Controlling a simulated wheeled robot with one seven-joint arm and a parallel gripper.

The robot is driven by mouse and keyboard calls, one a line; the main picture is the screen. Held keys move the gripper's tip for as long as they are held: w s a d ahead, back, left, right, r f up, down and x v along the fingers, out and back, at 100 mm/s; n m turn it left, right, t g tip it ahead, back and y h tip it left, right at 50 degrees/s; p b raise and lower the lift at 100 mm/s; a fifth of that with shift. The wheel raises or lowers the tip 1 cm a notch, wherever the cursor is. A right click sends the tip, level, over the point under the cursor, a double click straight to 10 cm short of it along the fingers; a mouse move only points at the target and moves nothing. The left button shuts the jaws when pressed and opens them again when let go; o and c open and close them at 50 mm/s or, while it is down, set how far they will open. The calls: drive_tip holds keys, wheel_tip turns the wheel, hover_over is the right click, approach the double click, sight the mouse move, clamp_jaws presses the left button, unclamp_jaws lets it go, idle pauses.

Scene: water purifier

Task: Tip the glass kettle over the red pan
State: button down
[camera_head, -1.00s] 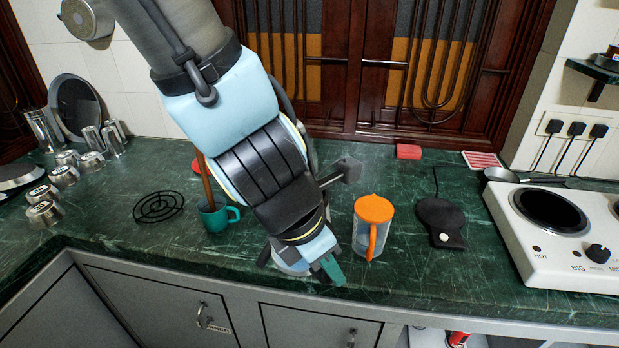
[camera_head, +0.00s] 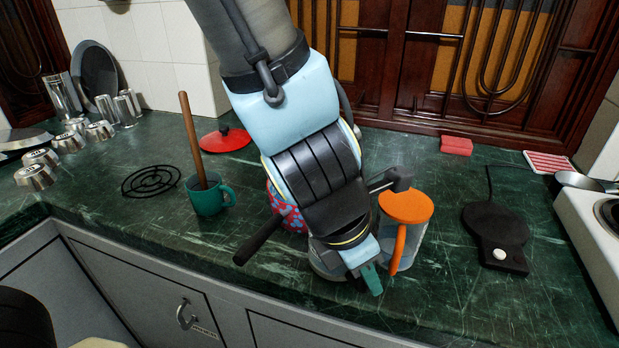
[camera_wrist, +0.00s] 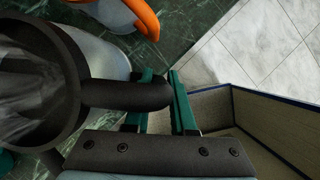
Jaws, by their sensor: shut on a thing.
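The glass kettle (camera_head: 325,262) shows only in part under my wrist in the head view, a clear body near the counter's front edge. In the wrist view its black rim (camera_wrist: 77,75) and black handle are close at the left. My gripper (camera_head: 366,279) is shut on the kettle's handle, its green fingers (camera_wrist: 166,98) on either side of it. The red pan (camera_head: 277,207), with a blue pattern, stands on the counter behind my arm, mostly hidden. Its black handle (camera_head: 258,240) points to the front left. Whether the kettle touches the counter is unclear.
An orange-lidded pitcher (camera_head: 407,208) stands close to the right of my gripper. A teal mug (camera_head: 208,198) with a wooden stick, a black coil trivet (camera_head: 151,181) and a red lid (camera_head: 226,139) lie left. A black kettle base (camera_head: 496,231) is at the right.

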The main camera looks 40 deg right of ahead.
drive_tip(key=shift+r, duration=0.1)
drive_tip(key=shift+w+d+r+n+g+p, duration=0.15)
drive_tip(key=shift+w+r+g+p, duration=0.1)
drive_tip(key=shift+r+g+p, duration=0.4)
drive_tip(key=shift+w+r+n+g+p, duration=0.2)
drive_tip(key=shift+r+g+p, duration=0.15)
drive_tip(key=shift+r+p, duration=0.45)
drive_tip(key=shift+w+d+r+g+y+p, duration=0.15)
drive_tip(key=shift+w+r+g+y+p, duration=0.35)
drive_tip(key=shift+r+g+p, duration=0.45)
drive_tip(key=shift+n+g, duration=0.25)
drive_tip(key=shift+g, duration=0.5)
drive_tip(key=r+p, duration=0.1)
drive_tip(key=w+r+p, duration=0.1)
drive_tip(key=r+p, duration=0.3)
drive_tip(key=shift+w+d, duration=0.3)
drive_tip(key=shift+w, duration=0.05)
drive_tip(key=shift+w+f+b, duration=0.25)
drive_tip(key=shift+b, duration=0.05)
drive_tip(key=shift+w+d+r+g+y, duration=0.2)
drive_tip(key=shift+w+r+g+y, duration=0.1)
drive_tip(key=shift+w+r+g, duration=0.25)
drive_tip(key=shift+w+r+n+g, duration=0.2)
drive_tip(key=shift+n+g, duration=0.1)
drive_tip(key=shift+g, duration=0.25)
drive_tip(key=shift+w+d+r+g, duration=0.1)
drive_tip(key=shift+w+d+g, duration=0.05)
drive_tip(key=shift+w+g, duration=0.2)
